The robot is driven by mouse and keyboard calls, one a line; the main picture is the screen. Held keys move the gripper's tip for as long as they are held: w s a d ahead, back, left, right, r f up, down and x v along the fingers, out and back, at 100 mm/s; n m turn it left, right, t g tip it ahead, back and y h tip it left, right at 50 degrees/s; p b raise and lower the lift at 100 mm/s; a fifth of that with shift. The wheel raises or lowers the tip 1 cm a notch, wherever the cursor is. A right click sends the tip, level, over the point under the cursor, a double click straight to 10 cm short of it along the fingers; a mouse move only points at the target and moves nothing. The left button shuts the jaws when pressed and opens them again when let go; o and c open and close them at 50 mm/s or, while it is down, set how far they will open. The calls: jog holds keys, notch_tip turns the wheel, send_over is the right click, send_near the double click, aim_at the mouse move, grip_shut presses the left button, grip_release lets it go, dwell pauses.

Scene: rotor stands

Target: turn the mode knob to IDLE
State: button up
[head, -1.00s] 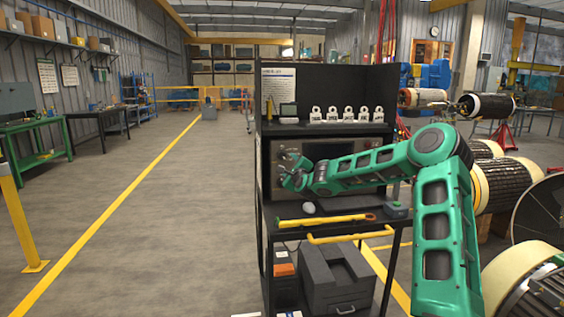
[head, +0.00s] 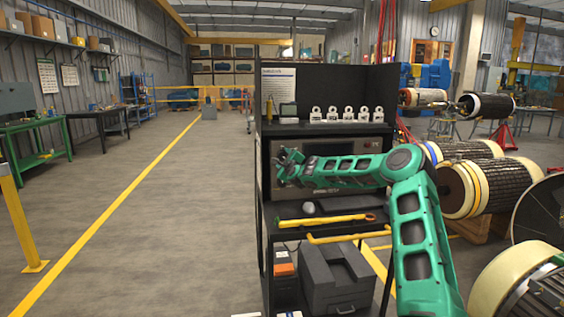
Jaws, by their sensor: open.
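The instrument panel (head: 376,147) is a dark-framed unit with a brownish face and a dark screen, set in the black cart's middle bay. My gripper (head: 279,164) is open in front of the panel's left part, with no object visible in it. My green arm crosses most of the panel's face. I cannot make out the mode knob or its IDLE mark; the gripper and arm cover much of the face. I cannot tell whether the fingers touch anything on the panel.
On the cart's shelf (head: 300,224) below lie a yellow bar tool (head: 321,220) and a pale mouse-like object (head: 309,208). Several white tagged padlock-like items (head: 347,114) stand on top. Rotors (head: 489,185) stand at right.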

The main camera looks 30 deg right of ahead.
jog(key=c, duration=1)
